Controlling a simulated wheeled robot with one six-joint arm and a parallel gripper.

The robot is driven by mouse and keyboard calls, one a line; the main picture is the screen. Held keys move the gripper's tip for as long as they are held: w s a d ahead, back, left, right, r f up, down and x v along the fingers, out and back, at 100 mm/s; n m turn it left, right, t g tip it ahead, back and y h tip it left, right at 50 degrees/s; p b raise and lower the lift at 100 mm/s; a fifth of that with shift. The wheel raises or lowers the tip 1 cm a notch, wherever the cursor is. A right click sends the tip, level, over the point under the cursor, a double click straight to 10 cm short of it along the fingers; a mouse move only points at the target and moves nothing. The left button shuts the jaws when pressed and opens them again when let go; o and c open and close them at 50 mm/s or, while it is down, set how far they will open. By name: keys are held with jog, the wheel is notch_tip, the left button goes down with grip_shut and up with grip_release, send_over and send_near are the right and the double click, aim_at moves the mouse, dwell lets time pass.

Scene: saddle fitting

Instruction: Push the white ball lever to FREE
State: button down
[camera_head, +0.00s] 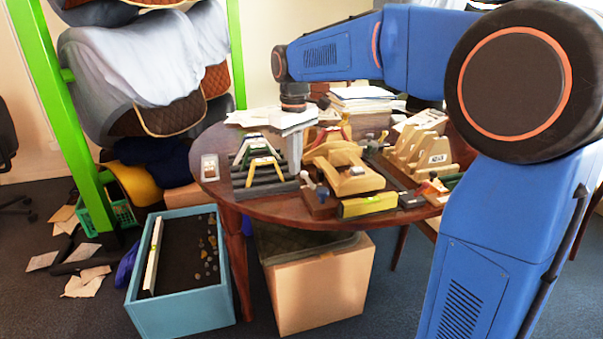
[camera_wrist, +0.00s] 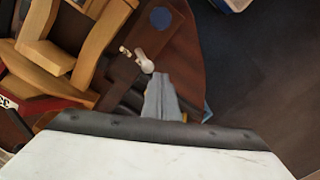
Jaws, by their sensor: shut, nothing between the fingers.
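The white ball lever (camera_wrist: 145,62) shows in the wrist view just beyond my fingertips, a pale rounded knob on a short arm. Its dark wooden base lies under it. My gripper (camera_wrist: 160,80) is shut and empty, with its grey fingers pointing at the knob. A small gap seems to separate them, but I cannot tell whether they touch. In the head view my gripper (camera_head: 295,168) hangs down over the table, just above and left of a small dark wooden block (camera_head: 318,205) with a lever on it. No FREE marking is readable.
The round table (camera_head: 225,190) is crowded. A yellow spirit level (camera_head: 368,204) lies at the front edge. A blue-rimmed box (camera_head: 182,322) stands on the floor.

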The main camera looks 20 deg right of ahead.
jog(key=shift+f, duration=1.4)
dwell(0.4)
jog(key=shift+d, duration=2)
jog(key=shift+a, duration=0.3)
jog(key=shift+a, duration=0.35)
jog(key=shift+r, duration=3.55)
